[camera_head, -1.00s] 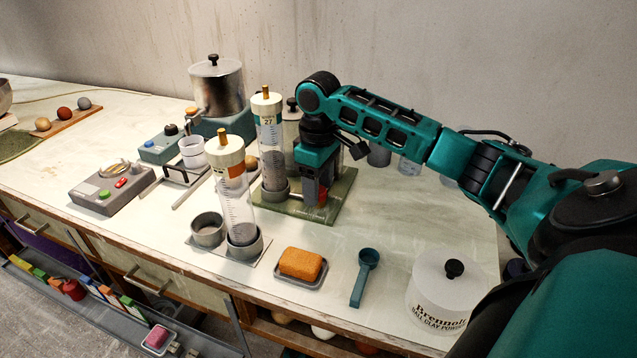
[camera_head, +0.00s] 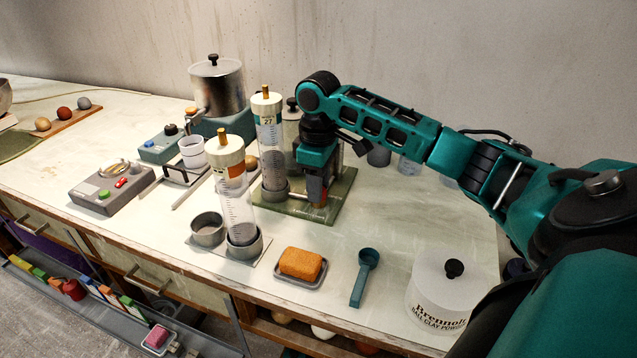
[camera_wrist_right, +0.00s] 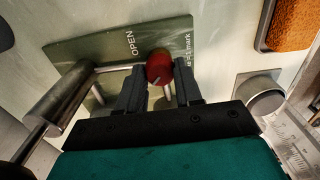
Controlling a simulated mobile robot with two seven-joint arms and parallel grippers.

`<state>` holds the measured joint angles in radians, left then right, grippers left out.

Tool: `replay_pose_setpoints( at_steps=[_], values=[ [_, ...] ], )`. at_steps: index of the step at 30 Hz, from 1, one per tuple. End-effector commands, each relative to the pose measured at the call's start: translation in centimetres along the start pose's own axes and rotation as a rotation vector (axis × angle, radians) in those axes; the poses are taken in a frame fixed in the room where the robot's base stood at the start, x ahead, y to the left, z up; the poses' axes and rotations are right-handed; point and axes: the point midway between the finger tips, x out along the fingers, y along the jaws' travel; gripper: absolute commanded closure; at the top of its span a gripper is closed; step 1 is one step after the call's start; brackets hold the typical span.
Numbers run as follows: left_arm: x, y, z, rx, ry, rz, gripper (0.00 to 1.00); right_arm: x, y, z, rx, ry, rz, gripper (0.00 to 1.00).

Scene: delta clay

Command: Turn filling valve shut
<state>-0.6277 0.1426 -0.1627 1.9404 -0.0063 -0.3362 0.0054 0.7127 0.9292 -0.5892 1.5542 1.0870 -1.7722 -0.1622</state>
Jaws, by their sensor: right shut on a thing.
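The filling valve's red round knob (camera_wrist_right: 160,64) sits between the two fingers of my right gripper (camera_wrist_right: 159,78) in the right wrist view. A thin metal rod (camera_wrist_right: 120,68) runs from a silver cylinder (camera_wrist_right: 62,98) toward the knob. Under them is a green base plate (camera_wrist_right: 85,50) marked "OPEN" and "= 1 mark". In the head view my right gripper (camera_head: 318,188) points down over this plate (camera_head: 345,185), shut on the knob, which the fingers largely hide. My left gripper is not in view.
A tall graduated tube (camera_head: 270,150) stands close left of my right gripper. A second tube (camera_head: 236,205) stands nearer the front. An orange sponge (camera_head: 301,263), a teal scoop (camera_head: 363,280) and a white powder jar (camera_head: 440,292) are in front.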

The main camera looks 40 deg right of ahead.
Motion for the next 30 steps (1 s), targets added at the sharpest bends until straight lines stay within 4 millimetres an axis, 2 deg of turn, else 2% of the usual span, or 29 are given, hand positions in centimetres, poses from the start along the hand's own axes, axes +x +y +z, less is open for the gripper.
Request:
replay_pose_setpoints(
  at_steps=[4,5,12,22,26,30],
  values=[
    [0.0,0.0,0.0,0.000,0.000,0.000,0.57,-0.1,0.0,0.0,-0.001,0.002,0.001,0.96],
    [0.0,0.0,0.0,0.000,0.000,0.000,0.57,-0.1,0.0,0.0,-0.001,0.002,0.001,0.63],
    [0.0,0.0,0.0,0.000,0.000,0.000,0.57,-0.1,0.0,0.0,0.000,0.001,0.001,0.40],
    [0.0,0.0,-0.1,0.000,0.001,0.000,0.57,-0.6,0.0,-0.1,0.001,0.003,0.002,0.40],
    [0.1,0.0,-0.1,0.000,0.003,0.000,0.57,-2.5,0.1,-0.1,0.002,0.005,0.004,0.40],
    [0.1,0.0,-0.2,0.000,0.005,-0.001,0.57,-5.8,0.1,-0.1,0.000,0.007,0.004,0.40]
  ],
)
